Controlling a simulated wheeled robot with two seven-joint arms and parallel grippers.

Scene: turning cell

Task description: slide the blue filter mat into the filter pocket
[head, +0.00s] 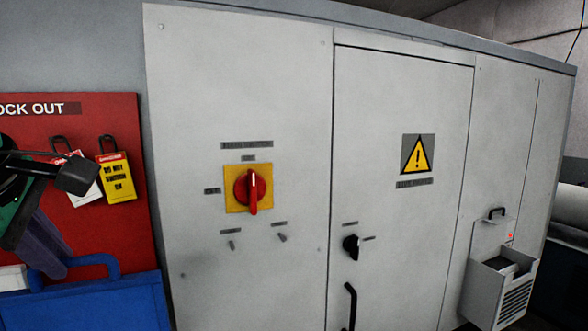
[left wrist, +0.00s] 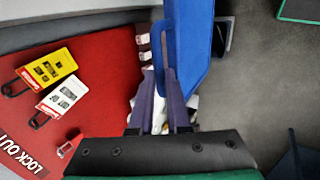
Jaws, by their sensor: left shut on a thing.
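The blue filter mat (head: 110,303) is at the lower left of the head view, with a loop handle along its top edge. It also shows as a blue panel in the left wrist view (left wrist: 190,45). My left gripper (head: 52,268) has purple fingers, which also show in the left wrist view (left wrist: 160,92). It is shut on the mat's handle; the exact contact is partly hidden. The filter pocket (head: 488,290) is a grey box with louvres and an open top on the cabinet's lower right, well apart from the mat. My right gripper is not in view.
The red lock-out board (head: 115,225) with hanging tags (head: 117,178) is behind my left gripper. The grey cabinet (head: 240,80) carries a red rotary switch (head: 252,189), a black knob (head: 351,247) and a black door handle (head: 350,303) between mat and pocket.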

